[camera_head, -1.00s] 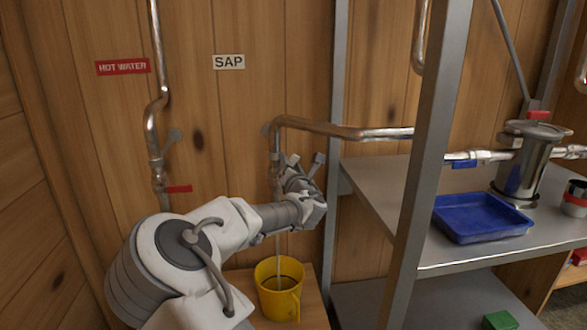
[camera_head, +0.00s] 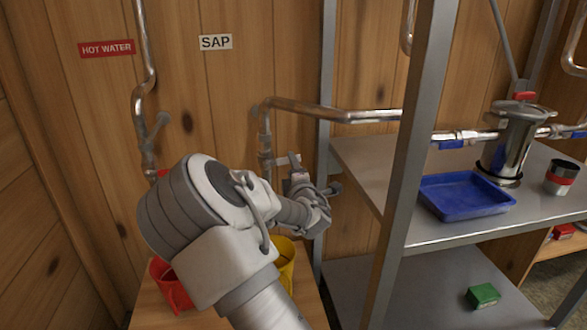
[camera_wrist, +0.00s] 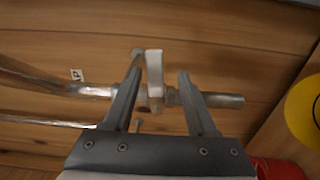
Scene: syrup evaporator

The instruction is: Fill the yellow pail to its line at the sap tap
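The yellow pail (camera_head: 287,262) stands on the low wooden stand below the sap pipe, mostly hidden behind my arm. Its level and fill line are hidden. Its edge also shows in the wrist view (camera_wrist: 303,110). The sap tap (camera_head: 265,150) hangs from a bent metal pipe under the SAP sign (camera_head: 215,42). My gripper (camera_wrist: 160,92) is open at the tap, its fingers on either side of a pale, lever-like part (camera_wrist: 154,72), with a gap at least on the right. Whether sap is running cannot be seen.
A red pail (camera_head: 170,288) stands left of the yellow one. The hot water pipe (camera_head: 143,100) runs down the wall at left. A metal shelf (camera_head: 345,150) with a post stands close on the right, holding a blue tray (camera_head: 465,196) and a steel vessel (camera_head: 512,145).

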